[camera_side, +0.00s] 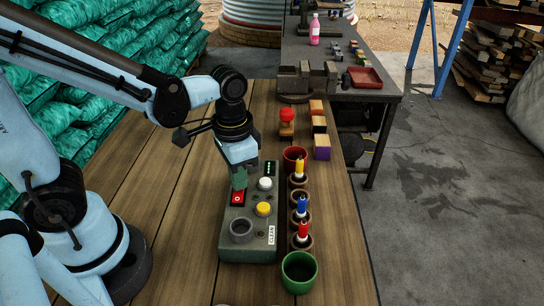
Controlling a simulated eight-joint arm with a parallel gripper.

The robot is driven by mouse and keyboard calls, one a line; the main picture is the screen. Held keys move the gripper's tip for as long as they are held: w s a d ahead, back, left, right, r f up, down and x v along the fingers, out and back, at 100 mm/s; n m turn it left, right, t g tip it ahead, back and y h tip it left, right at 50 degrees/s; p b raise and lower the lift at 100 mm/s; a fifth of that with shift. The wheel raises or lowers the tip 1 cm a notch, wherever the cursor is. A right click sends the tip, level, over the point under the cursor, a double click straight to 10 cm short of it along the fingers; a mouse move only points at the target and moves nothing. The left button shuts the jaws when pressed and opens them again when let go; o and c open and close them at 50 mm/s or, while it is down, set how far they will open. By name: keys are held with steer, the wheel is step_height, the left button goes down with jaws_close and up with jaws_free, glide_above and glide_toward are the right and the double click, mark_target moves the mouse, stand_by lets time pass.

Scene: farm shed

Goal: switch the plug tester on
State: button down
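The plug tester (234,249) is a grey-green box on the wooden table. Its top carries a red rocker switch (237,199), a white button (265,184), a yellow button (263,209) and a round grey socket (242,230). A dark panel with small green marks (270,168) is at its far end, and a white label reading CLEAN (272,235) is near the front right. My gripper (239,185) points down over the far left part of the tester, just above the red switch. Whether it touches the switch is unclear. The fingers look close together, but any gap is hidden.
Yellow, blue and red-topped plugs (302,207) stand in round holders right of the tester. A red cup (294,155) is behind them and a green cup (299,272) in front. Coloured blocks (322,148) and a red ball-topped piece (287,117) stand farther back.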

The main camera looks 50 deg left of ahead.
steer(key=shift+f, duration=0.15)
steer(key=shift+r, duration=3.5)
steer(key=shift+a, duration=0.1)
